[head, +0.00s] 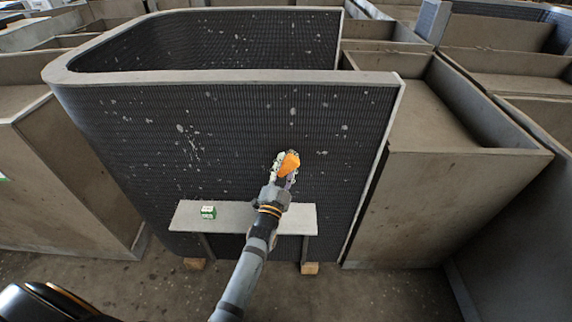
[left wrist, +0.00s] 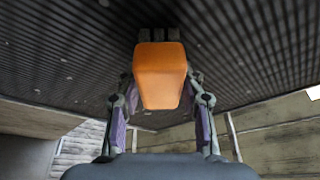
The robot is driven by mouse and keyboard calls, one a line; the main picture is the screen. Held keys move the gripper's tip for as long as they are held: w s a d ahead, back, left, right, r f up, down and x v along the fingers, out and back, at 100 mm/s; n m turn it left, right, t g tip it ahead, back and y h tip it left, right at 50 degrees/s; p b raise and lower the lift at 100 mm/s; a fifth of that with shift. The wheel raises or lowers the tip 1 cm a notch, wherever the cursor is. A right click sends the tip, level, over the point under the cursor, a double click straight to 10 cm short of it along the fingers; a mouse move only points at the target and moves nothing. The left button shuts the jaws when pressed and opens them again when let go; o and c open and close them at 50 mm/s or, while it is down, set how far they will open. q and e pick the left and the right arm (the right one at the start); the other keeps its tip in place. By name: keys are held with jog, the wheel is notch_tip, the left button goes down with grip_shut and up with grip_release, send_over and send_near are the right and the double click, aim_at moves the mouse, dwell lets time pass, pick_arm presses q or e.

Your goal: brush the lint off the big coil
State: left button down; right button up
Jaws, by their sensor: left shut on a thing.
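The big coil (head: 130,125) is a large dark finned panel with a pale metal frame, bent around at the left. Light lint specks dot its front face, thickest around a patch of lint (head: 190,143) left of centre. My left gripper (head: 284,172) is shut on an orange brush (head: 290,162) in front of the coil's face, right of centre. In the left wrist view the orange brush (left wrist: 161,75) sits between the purple-padded fingers, its dark end toward the fins. I cannot tell whether it touches them. My right gripper is not in view.
Open brown bins (head: 440,150) crowd the right, and another brown bin (head: 75,170) stands at the left.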

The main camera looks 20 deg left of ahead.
aim_at(286, 174)
pick_arm(q)
jog(key=shift+w+f+b, duration=0.15)
jog(key=shift+f+b, duration=1.25)
jog(key=shift+f, duration=0.45)
jog(key=shift+r+p, duration=1.75)
jog(key=shift+r, duration=0.3)
notch_tip(286, 174, up, 3)
jog(key=shift+f+p, duration=0.15)
jog(key=shift+p, duration=1.1)
jog(key=shift+r, duration=0.2)
jog(key=shift+f+b, duration=1.2)
jog(key=shift+f, duration=0.8)
